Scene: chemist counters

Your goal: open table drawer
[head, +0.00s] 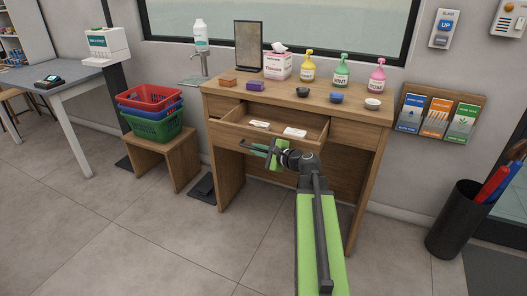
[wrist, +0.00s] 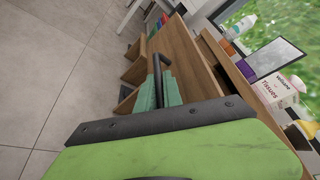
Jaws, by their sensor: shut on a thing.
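The wooden table (head: 225,92) stands against the wall under the window. Its middle drawer (head: 240,131) is pulled out, and its inside shows two small white items. My green gripper (head: 272,153) is at the front of the drawer, shut on the dark bar handle (head: 256,149). In the wrist view the handle (wrist: 163,62) sticks up at the green fingertips (wrist: 158,88), beside the wooden drawer front (wrist: 187,68). The exact contact of the fingers on the bar is partly hidden.
Soap bottles, small bowls, a tissue box (head: 278,66) and a mirror (head: 248,46) stand on the tabletop. Stacked baskets (head: 155,128) sit on a stool at left. A black bin (head: 458,220) stands at right. The floor in front is clear.

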